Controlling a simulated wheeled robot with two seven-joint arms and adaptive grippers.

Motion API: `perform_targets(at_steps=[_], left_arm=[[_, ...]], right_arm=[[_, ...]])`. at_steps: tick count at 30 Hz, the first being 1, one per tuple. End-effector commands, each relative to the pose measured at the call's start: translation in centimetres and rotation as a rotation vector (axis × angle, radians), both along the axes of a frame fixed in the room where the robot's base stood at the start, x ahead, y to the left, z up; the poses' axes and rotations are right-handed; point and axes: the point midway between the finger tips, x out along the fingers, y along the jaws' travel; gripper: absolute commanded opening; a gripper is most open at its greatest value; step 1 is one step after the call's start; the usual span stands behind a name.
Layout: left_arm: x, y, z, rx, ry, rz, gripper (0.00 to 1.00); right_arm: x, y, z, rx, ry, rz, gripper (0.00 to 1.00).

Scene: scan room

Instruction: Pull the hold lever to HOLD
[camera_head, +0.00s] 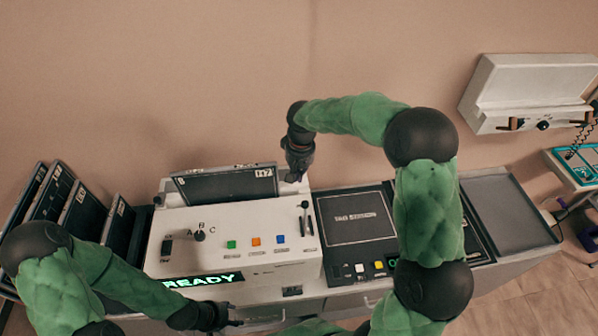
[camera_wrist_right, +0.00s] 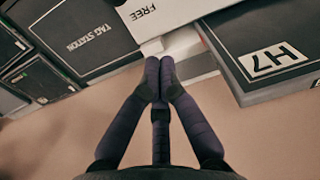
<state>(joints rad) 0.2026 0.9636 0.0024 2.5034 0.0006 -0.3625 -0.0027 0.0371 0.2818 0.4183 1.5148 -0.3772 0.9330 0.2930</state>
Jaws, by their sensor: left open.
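The white console (camera_head: 195,215) stands against the wall, with a lit green READY display (camera_head: 202,279) on its front. The hold lever (camera_head: 305,205), with a dark knob, stands at the console's right end beside dark slots. My right gripper (camera_head: 295,177) is above the console's back edge, just behind the lever and apart from it. In the right wrist view its fingertips (camera_wrist_right: 160,72) are together with nothing seen between them; a FREE label (camera_wrist_right: 143,12) shows beyond them. The lever is not seen there. My left gripper (camera_head: 236,314) is open and empty, low at the console's front edge.
A dark cassette (camera_head: 225,187) marked H7 (camera_wrist_right: 275,62) leans at the console's back, close to my right gripper. The console has a selector knob (camera_head: 199,235) and several coloured buttons. A tag station (camera_head: 350,218) adjoins on the right, partly behind my right arm. Dark cassettes stand at left.

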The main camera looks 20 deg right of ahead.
Motion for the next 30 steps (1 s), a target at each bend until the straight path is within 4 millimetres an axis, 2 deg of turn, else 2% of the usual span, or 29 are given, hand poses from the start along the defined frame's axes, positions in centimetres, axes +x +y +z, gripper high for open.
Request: perform_targets(at_steps=[1, 10, 12, 19, 30], left_arm=[[0.0, 0.0, -0.1, 0.0, 0.0, 0.0, 0.51], [0.0, 0.0, -0.5, 0.0, 0.0, 0.0, 0.51], [0.0, 0.0, -0.3, 0.0, 0.0, 0.0, 0.51], [0.0, 0.0, -0.2, 0.0, 0.0, 0.0, 0.51], [0.0, 0.0, -0.1, 0.0, 0.0, 0.0, 0.51]], right_arm=[[-0.1, 0.1, -1.2, 0.001, 0.005, 0.001, 0.0], [0.0, 0.3, -6.2, 0.001, 0.005, 0.0, 0.0], [-0.9, 0.4, -5.3, 0.001, -0.001, 0.0, 0.0], [-3.1, 0.6, -4.6, 0.001, 0.001, 0.001, 0.0], [-3.8, 0.7, -4.4, 0.001, 0.001, 0.0, 0.0]])
